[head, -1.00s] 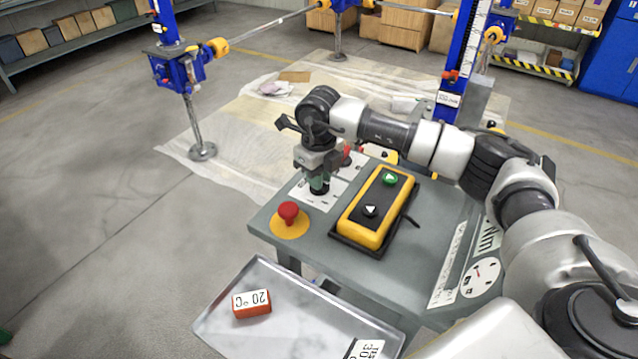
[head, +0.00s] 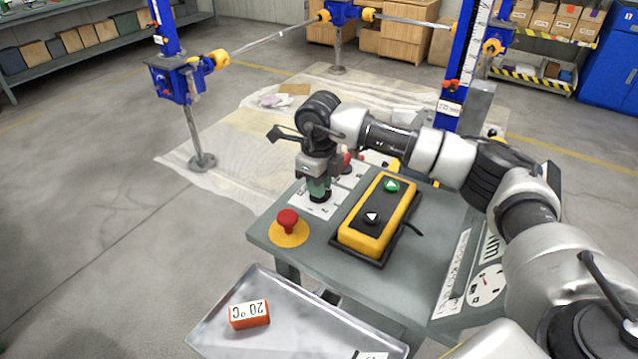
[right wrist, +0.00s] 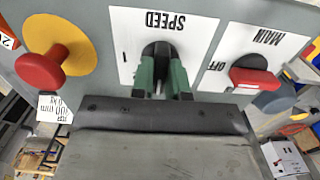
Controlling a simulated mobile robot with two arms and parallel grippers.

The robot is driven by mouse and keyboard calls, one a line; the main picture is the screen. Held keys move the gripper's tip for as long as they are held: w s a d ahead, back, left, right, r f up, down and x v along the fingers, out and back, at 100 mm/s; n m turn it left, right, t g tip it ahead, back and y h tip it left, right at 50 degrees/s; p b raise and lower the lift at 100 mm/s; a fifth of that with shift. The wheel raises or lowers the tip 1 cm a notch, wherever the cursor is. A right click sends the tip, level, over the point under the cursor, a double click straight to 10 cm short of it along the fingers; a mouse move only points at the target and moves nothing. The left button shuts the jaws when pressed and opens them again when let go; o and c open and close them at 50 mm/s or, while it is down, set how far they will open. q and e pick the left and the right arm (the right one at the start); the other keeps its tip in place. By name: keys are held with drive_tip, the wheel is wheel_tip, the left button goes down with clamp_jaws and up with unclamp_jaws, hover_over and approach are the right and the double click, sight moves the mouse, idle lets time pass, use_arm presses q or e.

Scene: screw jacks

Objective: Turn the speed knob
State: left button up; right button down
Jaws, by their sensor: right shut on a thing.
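The black speed knob (right wrist: 158,52) sits on a white plate (right wrist: 125,62) marked SPEED in the right wrist view. My right gripper (right wrist: 163,82) has its green fingers shut around the knob, hiding much of it. In the head view my right gripper (head: 319,192) points down at the panel on the grey console (head: 420,230), and the knob is mostly hidden there. A figure 1 shows on the plate; other marks are covered. My left gripper is in no frame.
A red stop button (head: 288,222) on a yellow disc is left of the knob. The red MAIN switch (right wrist: 255,78) is beside it. A yellow button box (head: 377,215) lies close on the console. A tray (head: 215,325) with an orange block (head: 250,315) is in front.

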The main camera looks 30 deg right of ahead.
drive_tip(key=c, duration=1.1)
unclamp_jaws()
drive_tip(key=shift+r, duration=0.1)
drive_tip(key=shift+r+b, duration=1)
drive_tip(key=shift+r, duration=4.4)
drive_tip(key=shift+r, duration=0.1)
